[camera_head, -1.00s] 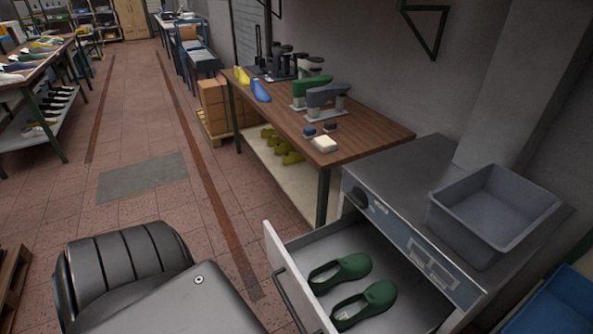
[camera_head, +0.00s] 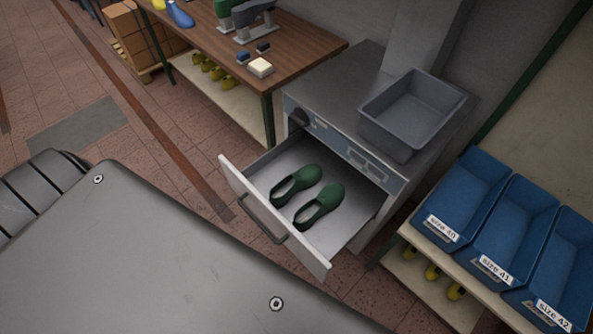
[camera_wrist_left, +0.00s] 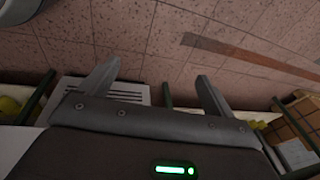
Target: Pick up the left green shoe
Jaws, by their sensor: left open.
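Two green shoes lie side by side in the open drawer (camera_head: 262,170) of the grey cabinet. The left green shoe (camera_head: 297,184) is nearer the drawer's left side, and the other green shoe (camera_head: 321,206) lies to its right. Neither gripper shows in the head view. In the left wrist view my left gripper (camera_wrist_left: 154,84) is open, with its two fingers wide apart and nothing between them. Tiled floor shows beyond the fingers, and no shoe is in that view. My right gripper is not in view.
A grey bin (camera_head: 411,113) stands on the cabinet top (camera_head: 338,80). Blue size-labelled bins (camera_head: 463,198) sit on a shelf at the right. A wooden workbench (camera_head: 290,48) stands behind. The drawer front (camera_head: 270,219) juts out over the floor.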

